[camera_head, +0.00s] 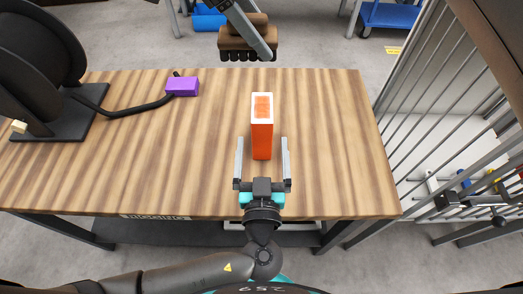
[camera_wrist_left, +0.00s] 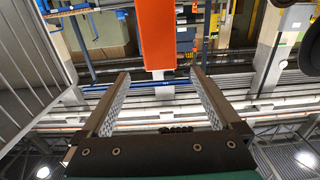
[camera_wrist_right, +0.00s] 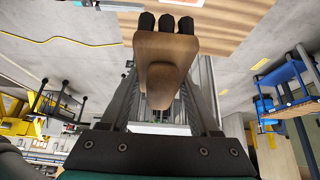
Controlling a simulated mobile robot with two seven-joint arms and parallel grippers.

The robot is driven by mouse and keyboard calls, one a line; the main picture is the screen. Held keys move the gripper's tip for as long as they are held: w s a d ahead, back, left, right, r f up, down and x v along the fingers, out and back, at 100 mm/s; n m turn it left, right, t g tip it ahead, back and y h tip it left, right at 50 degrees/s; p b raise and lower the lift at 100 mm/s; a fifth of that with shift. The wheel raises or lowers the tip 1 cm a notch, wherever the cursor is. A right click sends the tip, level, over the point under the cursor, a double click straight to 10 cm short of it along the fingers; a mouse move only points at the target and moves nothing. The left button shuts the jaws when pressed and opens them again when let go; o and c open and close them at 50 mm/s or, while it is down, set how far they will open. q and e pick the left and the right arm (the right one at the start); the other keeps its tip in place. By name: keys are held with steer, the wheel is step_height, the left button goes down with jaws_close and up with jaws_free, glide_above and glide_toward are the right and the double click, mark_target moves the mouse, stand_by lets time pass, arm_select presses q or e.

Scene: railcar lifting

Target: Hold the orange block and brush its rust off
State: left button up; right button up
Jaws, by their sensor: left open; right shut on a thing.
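The orange block (camera_head: 262,138) stands upright on the wooden table, with an orange-brown rust patch on its white-edged top face. It also shows at the top of the left wrist view (camera_wrist_left: 155,35). My left gripper (camera_head: 263,148) is open, its two fingers pointing at the block from the near side, one to each side of its lower part; the block lies beyond the fingertips in the wrist view. My right gripper (camera_head: 262,45) is shut on a brown brush (camera_head: 248,38) with dark bristles, held up beyond the table's far edge. The brush also fills the middle of the right wrist view (camera_wrist_right: 165,60).
The wooden table (camera_head: 330,140) is clear to the right of the block. A purple box (camera_head: 182,86) with a black cable lies at the left, beside a large black device (camera_head: 40,60). A metal rail fence (camera_head: 430,90) runs along the right side.

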mark_target(262, 95)
arm_select(q)
steer(key=w, duration=1)
steer(key=shift+w, duration=0.35)
jaws_close()
stand_by(0.9)
